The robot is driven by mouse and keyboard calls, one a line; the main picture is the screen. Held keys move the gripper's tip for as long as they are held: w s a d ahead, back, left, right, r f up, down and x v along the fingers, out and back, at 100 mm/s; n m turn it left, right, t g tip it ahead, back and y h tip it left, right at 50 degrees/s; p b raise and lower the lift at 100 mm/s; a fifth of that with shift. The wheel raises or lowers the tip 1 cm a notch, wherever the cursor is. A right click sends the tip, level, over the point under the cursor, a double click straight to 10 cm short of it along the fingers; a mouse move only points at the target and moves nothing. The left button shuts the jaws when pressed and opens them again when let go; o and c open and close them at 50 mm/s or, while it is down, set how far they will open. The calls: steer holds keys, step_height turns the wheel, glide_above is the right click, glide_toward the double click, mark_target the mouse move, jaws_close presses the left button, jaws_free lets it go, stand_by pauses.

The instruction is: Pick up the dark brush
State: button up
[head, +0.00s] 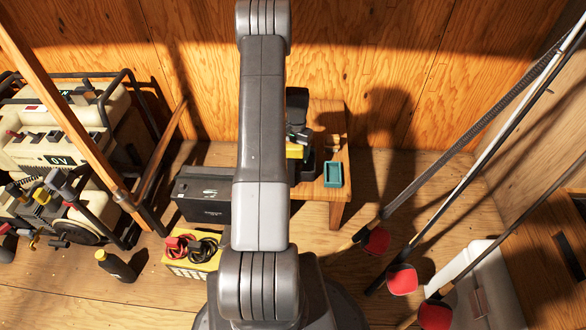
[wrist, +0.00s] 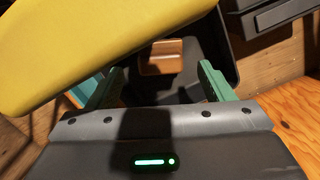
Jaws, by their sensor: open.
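I cannot clearly make out a dark brush in either view. In the wrist view my gripper (wrist: 158,82) is open, with its two green fingers apart and nothing held between them. Beyond the fingertips, a small brown block (wrist: 161,57) shows at a black container (wrist: 218,50). I cannot tell whether the block is part of the brush. A large yellow thing (wrist: 90,45) crosses the upper left, close to the camera, and hides part of the container. In the head view my arm covers much of the middle.
A small wooden table (head: 340,190) bears a teal tray (head: 333,174). A black box (head: 203,195) and a yellow battery with cables (head: 193,268) stand on the left. Fishing rods (head: 450,190) lean at the right. Beige machines (head: 50,145) stand far left.

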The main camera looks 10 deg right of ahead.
steer(key=shift+a+f, duration=0.1)
steer(key=shift+f, duration=0.7)
steer(key=shift+r, duration=0.1)
steer(key=shift+c, duration=0.2)
steer(key=c, duration=1.4)
step_height(320, 180, up, 28)
steer(key=p, duration=0.6)
